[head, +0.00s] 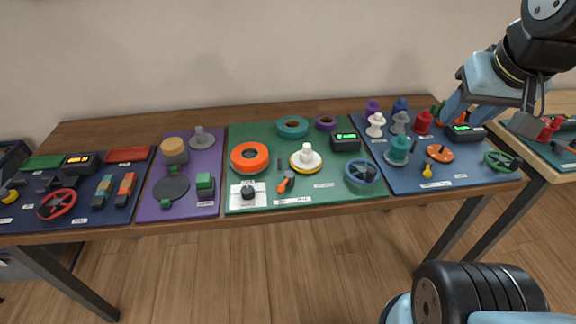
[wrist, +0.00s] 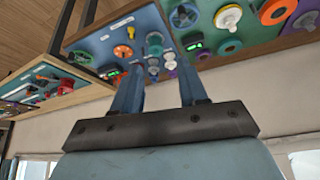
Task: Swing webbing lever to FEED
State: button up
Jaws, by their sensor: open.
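I cannot tell which part is the webbing lever, because the labels are too small to read. Small lever-like parts show in the head view: a yellow one (head: 427,170) on the blue mat, an orange one (head: 286,183) on the green mat, and a yellow one (head: 9,193) at the far left. My gripper (head: 487,108) is raised over the right end of the table, above the blue mat's back right. It is open, with nothing between its fingers. In the wrist view the two fingers (wrist: 158,82) stand apart, with the blue mat beyond them.
The long table carries a navy mat (head: 100,216), a purple mat (head: 206,167), a green mat (head: 330,196) and a blue mat (head: 460,180), crowded with spools, wheels and small displays. A second table (head: 565,168) stands close at the right. A wall (head: 250,50) is behind.

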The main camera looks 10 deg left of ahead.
jog(key=shift+o, duration=0.4)
jog(key=shift+o, duration=0.3)
jog(key=shift+w+a, duration=0.1)
jog(key=shift+a, duration=0.05)
jog(key=m+g, duration=0.4)
jog(key=g, duration=0.1)
send_over(285, 184)
notch_tip(285, 184, down, 18)
jog(key=f, duration=1.3)
jog(key=shift+a+f, duration=0.2)
